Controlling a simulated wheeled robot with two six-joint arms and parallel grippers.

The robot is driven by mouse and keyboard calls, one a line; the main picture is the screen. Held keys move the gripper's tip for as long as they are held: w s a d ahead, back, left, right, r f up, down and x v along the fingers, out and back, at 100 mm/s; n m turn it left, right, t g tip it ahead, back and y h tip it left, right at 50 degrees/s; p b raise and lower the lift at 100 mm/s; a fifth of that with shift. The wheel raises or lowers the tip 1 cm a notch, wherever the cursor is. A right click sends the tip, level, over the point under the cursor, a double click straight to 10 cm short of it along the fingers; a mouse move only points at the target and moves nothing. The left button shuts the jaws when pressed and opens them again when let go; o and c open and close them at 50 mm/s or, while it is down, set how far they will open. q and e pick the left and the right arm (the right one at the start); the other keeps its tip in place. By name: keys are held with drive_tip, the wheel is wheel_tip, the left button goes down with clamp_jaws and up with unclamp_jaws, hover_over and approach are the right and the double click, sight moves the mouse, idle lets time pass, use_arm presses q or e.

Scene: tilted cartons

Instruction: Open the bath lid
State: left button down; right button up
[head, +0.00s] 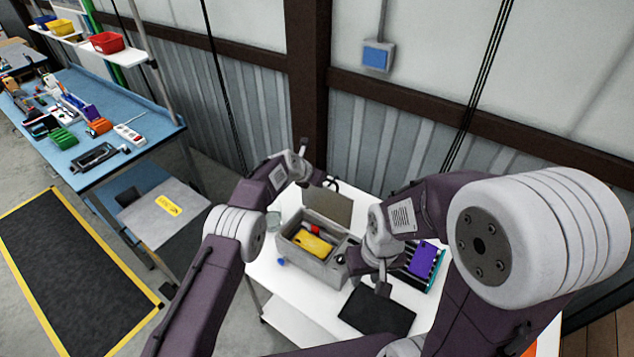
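The bath (310,265) is a grey box on a white table, open at the top. A yellow piece and a red piece show inside it. Its lid (328,207) is a flat grey-brown panel raised at the back edge of the bath. My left gripper (325,184) is at the top of the lid, small and partly hidden; I cannot tell its opening or whether it touches the lid. My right gripper (369,278) points down just right of the bath, and its dark fingers look apart with nothing between them.
A black flat pad (376,312) lies in front of my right gripper. A rack with a purple piece (423,262) stands to the right, close to my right arm. A glass beaker (272,221) stands left of the bath. A wall is behind the table.

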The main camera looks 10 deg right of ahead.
use_arm(q)
drive_tip(key=shift+w+d, duration=0.15)
drive_tip(key=shift+d, duration=0.1)
drive_tip(key=shift+r, duration=0.1)
idle(0.5)
drive_tip(key=b+v, duration=0.5)
drive_tip(key=v, duration=0.4)
drive_tip(key=shift+a, duration=0.1)
